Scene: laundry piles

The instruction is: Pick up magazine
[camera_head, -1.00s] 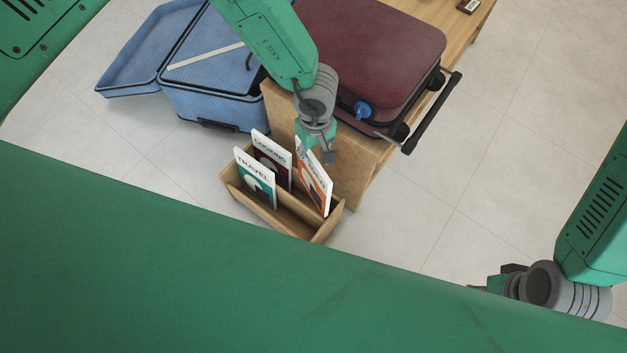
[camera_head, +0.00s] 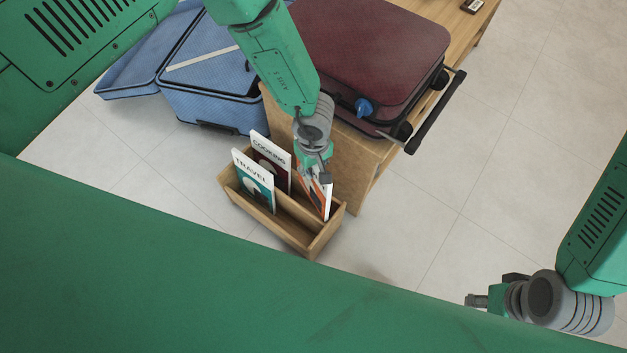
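A wooden magazine rack (camera_head: 285,232) stands on the floor with three upright magazines. The teal TRAVEL magazine (camera_head: 256,184) is at the front left and the dark COOKING magazine (camera_head: 272,162) is behind it. A white and orange magazine (camera_head: 325,202) stands in the right part of the rack. My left gripper (camera_head: 313,178) is at this magazine's top edge and covers much of its cover. Whether its fingers touch or grip the magazine cannot be seen. My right gripper (camera_head: 476,300) is at the lower right, away from the rack; its fingers are too small to read.
A wooden table (camera_head: 357,165) stands just behind the rack, with a dark red suitcase (camera_head: 365,50) on it. The suitcase's black handle (camera_head: 438,112) sticks out to the right. An open blue suitcase (camera_head: 210,98) lies at the back left. The floor on the right is clear.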

